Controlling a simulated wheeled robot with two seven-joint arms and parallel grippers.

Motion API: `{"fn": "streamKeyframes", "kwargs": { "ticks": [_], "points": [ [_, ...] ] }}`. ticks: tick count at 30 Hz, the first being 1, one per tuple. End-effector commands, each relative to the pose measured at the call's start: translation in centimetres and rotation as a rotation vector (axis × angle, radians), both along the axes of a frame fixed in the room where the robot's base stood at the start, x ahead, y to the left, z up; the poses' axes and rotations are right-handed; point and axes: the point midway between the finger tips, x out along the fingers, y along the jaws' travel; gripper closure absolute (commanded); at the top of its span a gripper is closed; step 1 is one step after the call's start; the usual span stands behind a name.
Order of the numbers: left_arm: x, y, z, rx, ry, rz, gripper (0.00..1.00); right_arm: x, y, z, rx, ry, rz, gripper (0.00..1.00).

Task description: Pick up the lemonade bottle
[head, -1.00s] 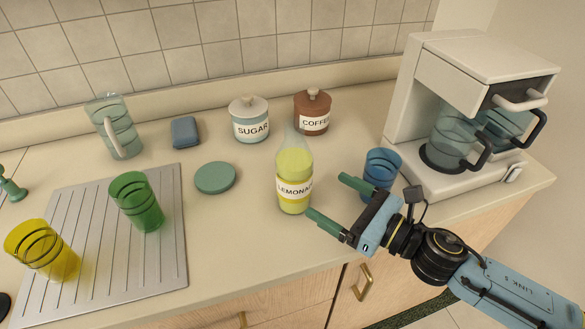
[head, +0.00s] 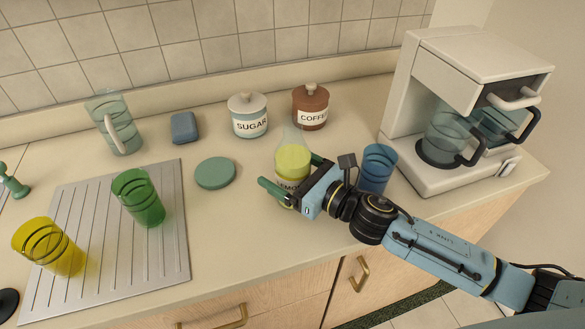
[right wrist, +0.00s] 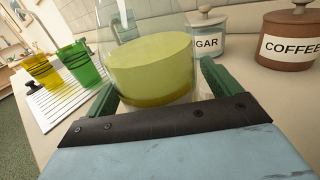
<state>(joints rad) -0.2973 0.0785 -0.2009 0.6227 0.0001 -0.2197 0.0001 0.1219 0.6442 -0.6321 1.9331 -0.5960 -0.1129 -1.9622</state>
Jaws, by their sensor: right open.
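The lemonade bottle (head: 293,160) is clear glass with yellow liquid and stands upright on the counter. Its label is partly hidden behind my right gripper (head: 290,175) in the head view. My right gripper is open, with its green fingers on either side of the bottle. In the right wrist view the bottle (right wrist: 150,65) fills the space between the fingers (right wrist: 155,85), close to the palm. I cannot tell whether either finger touches the glass. My left gripper is not in view.
A blue glass (head: 377,168) stands just right of my gripper, before the coffee maker (head: 450,110). Sugar (head: 248,117) and coffee (head: 311,108) jars stand behind the bottle. A green disc (head: 215,173) lies left. Green (head: 138,197) and yellow (head: 48,247) glasses stand on the ribbed drainboard (head: 110,275).

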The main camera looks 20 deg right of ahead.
Motion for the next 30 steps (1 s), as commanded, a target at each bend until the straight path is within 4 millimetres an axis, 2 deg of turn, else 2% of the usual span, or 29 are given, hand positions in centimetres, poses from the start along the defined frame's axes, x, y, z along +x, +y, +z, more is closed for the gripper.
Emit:
{"fn": "streamKeyframes", "kwargs": {
  "ticks": [8,11,23,24,30],
  "points": [
    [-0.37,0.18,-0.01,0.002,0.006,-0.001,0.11,0.32,0.22,-0.05,0.000,0.001,0.000,0.11],
    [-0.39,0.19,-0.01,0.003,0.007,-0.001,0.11,0.32,0.21,-0.05,0.000,0.001,0.000,0.21],
    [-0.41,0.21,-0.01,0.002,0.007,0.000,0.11,0.31,0.19,-0.03,-0.001,0.001,0.000,0.74],
    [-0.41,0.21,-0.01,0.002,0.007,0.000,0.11,0.34,0.21,0.15,0.002,-0.002,0.001,0.76],
    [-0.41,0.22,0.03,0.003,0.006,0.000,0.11,0.34,0.21,0.22,0.001,-0.003,0.001,0.77]
  ]
}}
